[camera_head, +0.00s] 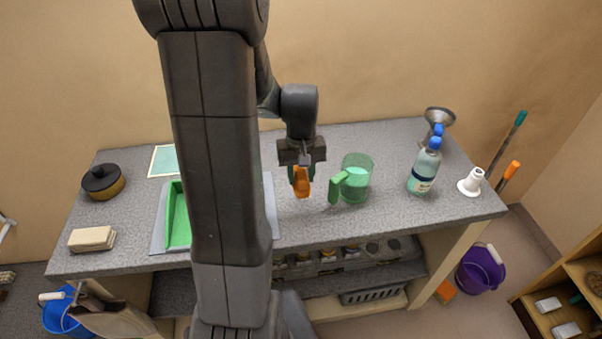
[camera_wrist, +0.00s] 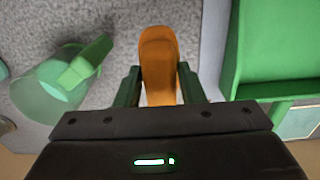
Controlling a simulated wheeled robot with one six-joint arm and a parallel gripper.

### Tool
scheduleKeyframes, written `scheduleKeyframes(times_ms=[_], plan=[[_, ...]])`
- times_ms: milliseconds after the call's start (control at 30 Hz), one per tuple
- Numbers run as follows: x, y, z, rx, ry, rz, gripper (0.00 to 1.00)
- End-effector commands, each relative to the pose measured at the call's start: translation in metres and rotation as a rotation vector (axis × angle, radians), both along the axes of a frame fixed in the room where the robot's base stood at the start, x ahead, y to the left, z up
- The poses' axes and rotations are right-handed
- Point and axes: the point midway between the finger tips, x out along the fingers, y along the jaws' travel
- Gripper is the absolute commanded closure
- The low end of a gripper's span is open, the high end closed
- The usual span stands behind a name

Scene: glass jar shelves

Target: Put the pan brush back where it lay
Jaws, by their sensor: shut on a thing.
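The pan brush, an orange piece (camera_head: 302,183), hangs from my gripper (camera_head: 302,167) above the grey counter, between the green tray and the glass jug. In the wrist view the orange brush (camera_wrist: 158,60) stands between the two green fingers of my gripper (camera_wrist: 158,88), which are shut on it. Its far end points away from the wrist. Whether it touches the counter I cannot tell. Bristles are not visible.
A green-handled glass jug (camera_head: 357,178) stands close on the right. The green tray (camera_head: 178,215) lies on a grey mat (camera_head: 270,205) at left, partly behind my arm.

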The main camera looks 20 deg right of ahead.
Motion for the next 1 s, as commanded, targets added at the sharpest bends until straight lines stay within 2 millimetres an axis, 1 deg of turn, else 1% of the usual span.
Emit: scheduleKeyframes(times_ms=[633,800,1000], plan=[[0.0,0.0,-0.059,0.0,0.001,0.0,0.97],[0.0,0.0,-0.065,0.0,0.0,0.0,0.97],[0.0,0.0,-0.065,0.0,0.0,0.0,0.97]])
